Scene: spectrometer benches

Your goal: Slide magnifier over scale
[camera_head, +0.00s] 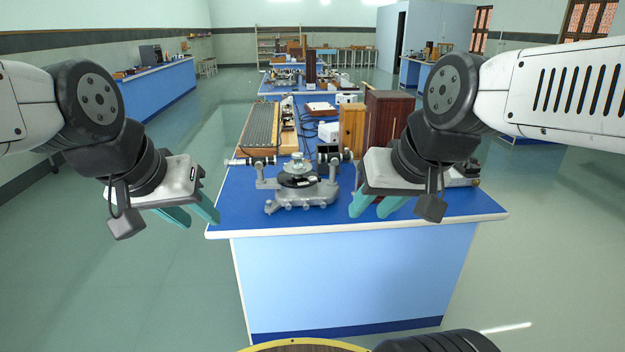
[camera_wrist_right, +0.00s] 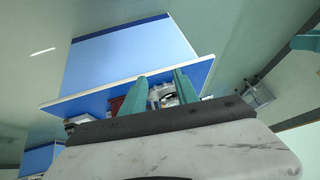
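A grey metal spectrometer (camera_head: 302,190) with a round dark disc and two black horizontal tubes stands near the front edge of the blue bench (camera_head: 345,214). Part of it shows between the fingers in the right wrist view (camera_wrist_right: 163,97). The magnifier and the scale are too small to tell apart on it. My left gripper (camera_head: 202,219) is open and empty, left of the bench and apart from the spectrometer. My right gripper (camera_head: 369,212) is open and empty, right of the spectrometer near the bench's front edge; it also shows in the right wrist view (camera_wrist_right: 162,76).
A dark wooden box (camera_head: 388,115) and a lighter wooden box (camera_head: 351,128) stand behind my right gripper. A long grey ribbed board (camera_head: 260,127) lies at the back left of the bench. A small black-and-metal device (camera_head: 466,172) sits at the right. Floor is clear left of the bench.

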